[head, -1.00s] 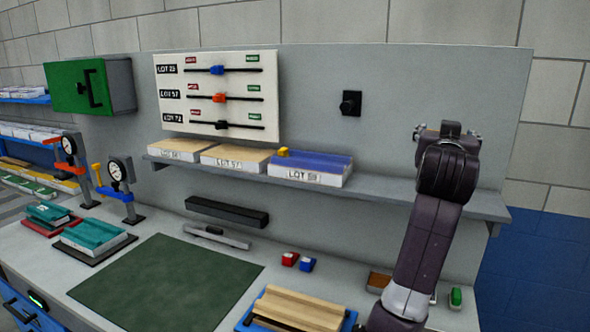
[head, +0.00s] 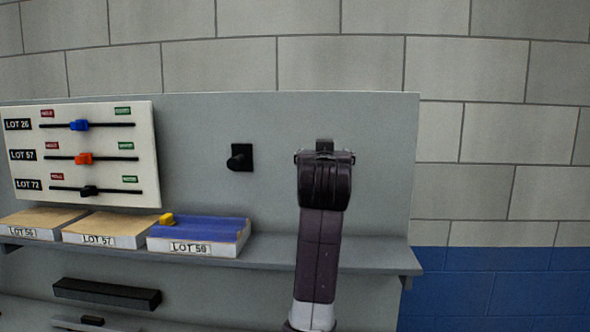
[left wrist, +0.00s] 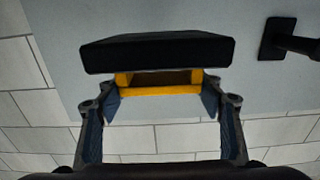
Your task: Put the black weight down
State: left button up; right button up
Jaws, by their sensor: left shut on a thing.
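The black weight (left wrist: 155,52) shows in the left wrist view as a wide dark block with a yellow part (left wrist: 160,90) beneath it. My left gripper (left wrist: 160,98) is shut on the yellow part, one finger at each side, and holds the weight in front of the grey panel. In the head view my left arm rises from the bottom, with the gripper end (head: 325,147) in front of the panel above the shelf. The weight is hidden there behind my own wrist. My right gripper is in neither view.
A black knob (head: 240,157) sticks out of the panel left of my arm. The shelf (head: 375,258) carries lot trays, one with a blue top (head: 205,229). A slider board (head: 85,150) hangs at left. A black bar (head: 107,293) is below the shelf. The shelf's right end is clear.

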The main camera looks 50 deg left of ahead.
pick_arm(q)
notch_tip(320, 180, down, 15)
jog(key=shift+f+p, duration=0.1)
jog(key=shift+p, duration=1)
jog(key=shift+a+f, duration=0.1)
jog(key=shift+f, duration=1.7)
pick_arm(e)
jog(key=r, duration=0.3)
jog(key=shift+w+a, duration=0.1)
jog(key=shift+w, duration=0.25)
pick_arm(q)
jog(key=o, duration=1.6)
jog(key=shift+f, duration=0.35)
jog(key=o, duration=0.5)
jog(key=shift+r, duration=0.1)
jog(key=shift+c, duration=0.2)
jog(key=shift+s, duration=0.1)
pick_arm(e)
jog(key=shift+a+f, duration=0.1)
pick_arm(q)
jog(key=shift+d, duration=0.2)
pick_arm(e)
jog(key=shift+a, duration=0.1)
